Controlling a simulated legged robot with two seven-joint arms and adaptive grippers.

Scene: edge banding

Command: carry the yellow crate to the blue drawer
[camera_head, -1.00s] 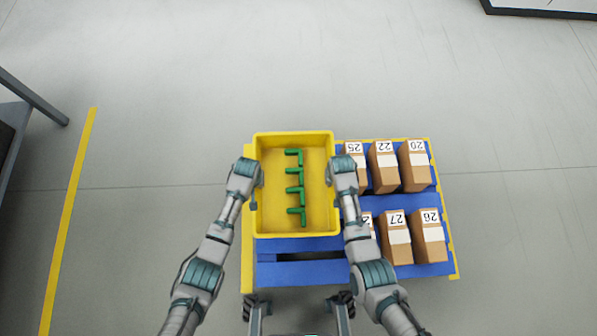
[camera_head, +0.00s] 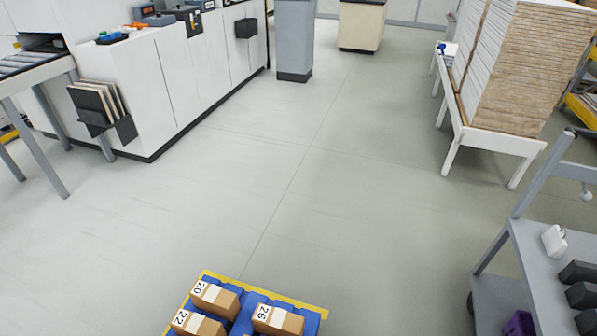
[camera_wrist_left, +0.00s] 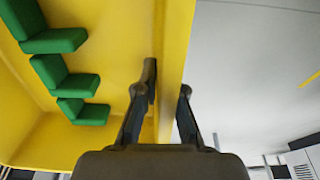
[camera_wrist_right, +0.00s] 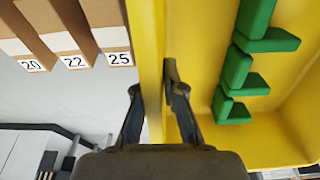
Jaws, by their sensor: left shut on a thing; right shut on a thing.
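The yellow crate (camera_wrist_left: 110,55) shows in both wrist views, and it also fills the right wrist view's right half (camera_wrist_right: 205,75). Several green L-shaped parts (camera_wrist_left: 65,77) lie inside it. My left gripper (camera_wrist_left: 168,88) is shut on one side wall of the crate. My right gripper (camera_wrist_right: 153,86) is shut on another wall. The crate and both grippers are outside the head view. I cannot pick out a blue drawer; the only blue thing of size is a yellow-edged blue platform (camera_head: 248,304) at the bottom of the head view.
Numbered cardboard boxes (camera_head: 278,319) stand on the blue platform. A white machine (camera_head: 160,85) is at the left, a grey pillar (camera_head: 293,40) behind. Stacked boards on a white bench (camera_head: 494,140) and a grey cart (camera_head: 515,270) are at the right. The middle floor is clear.

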